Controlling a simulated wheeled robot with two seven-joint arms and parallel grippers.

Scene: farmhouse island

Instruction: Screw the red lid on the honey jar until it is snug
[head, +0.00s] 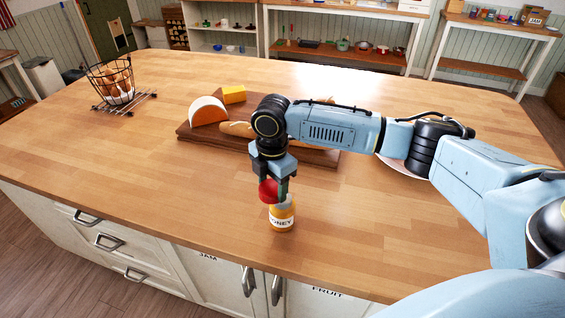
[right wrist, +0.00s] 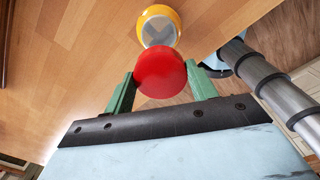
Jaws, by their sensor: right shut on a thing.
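The honey jar (head: 282,217) stands upright on the wooden island top near its front edge, with a yellow body and a white label. My right gripper (head: 274,194) points down just above the jar and is shut on the red lid (head: 268,190). In the right wrist view the lid (right wrist: 161,72) sits between the two green fingers, its flat round face toward the camera. Whether lid and jar touch is hard to tell. My left gripper is in neither view.
A pale plate (head: 396,166) is partly hidden by my arm. A wire basket (head: 110,82) stands far left.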

